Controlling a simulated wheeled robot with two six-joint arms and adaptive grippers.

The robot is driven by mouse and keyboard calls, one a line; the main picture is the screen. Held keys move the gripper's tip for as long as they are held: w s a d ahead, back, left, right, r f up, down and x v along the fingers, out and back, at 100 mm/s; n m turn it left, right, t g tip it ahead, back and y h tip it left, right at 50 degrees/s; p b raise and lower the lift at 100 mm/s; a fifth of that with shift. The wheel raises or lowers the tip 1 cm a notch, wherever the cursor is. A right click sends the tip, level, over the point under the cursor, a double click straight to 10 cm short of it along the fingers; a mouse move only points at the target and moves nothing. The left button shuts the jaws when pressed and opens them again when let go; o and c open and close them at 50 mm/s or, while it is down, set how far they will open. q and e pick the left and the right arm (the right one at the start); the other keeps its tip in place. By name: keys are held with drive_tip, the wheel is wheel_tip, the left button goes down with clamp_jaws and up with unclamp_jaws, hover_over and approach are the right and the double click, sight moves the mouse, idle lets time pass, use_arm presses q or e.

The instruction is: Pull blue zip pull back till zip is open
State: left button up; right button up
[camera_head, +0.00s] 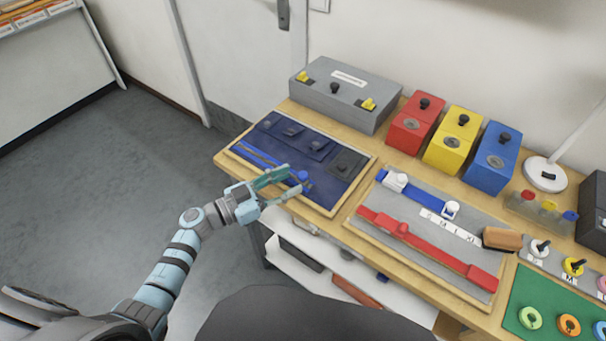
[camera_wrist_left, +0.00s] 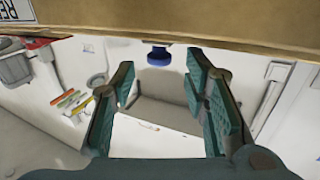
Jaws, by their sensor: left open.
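The dark blue zip panel (camera_head: 328,190) lies on a wooden board at the left end of the table. A bright blue zip line (camera_head: 255,156) runs along its front part. The blue zip pull (camera_head: 303,176) is a round knob near the right end of that line. My left gripper (camera_head: 292,181) is open and empty at the panel's front edge, with its fingertips close to the pull. In the left wrist view a blue knob (camera_wrist_left: 159,56) shows just beyond and between the open fingers (camera_wrist_left: 163,78). My right gripper is not in view.
Behind the panel stands a grey box (camera_head: 345,95) with yellow latches. Red, yellow and blue boxes (camera_head: 453,140) stand to its right. A grey board with blue and red straps (camera_head: 430,250) lies right of the panel. Open floor (camera_head: 110,200) lies left.

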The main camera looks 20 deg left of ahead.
sight(302, 174)
use_arm(q)
drive_tip(key=x, duration=0.5)
drive_tip(key=shift+f, duration=0.1)
clamp_jaws()
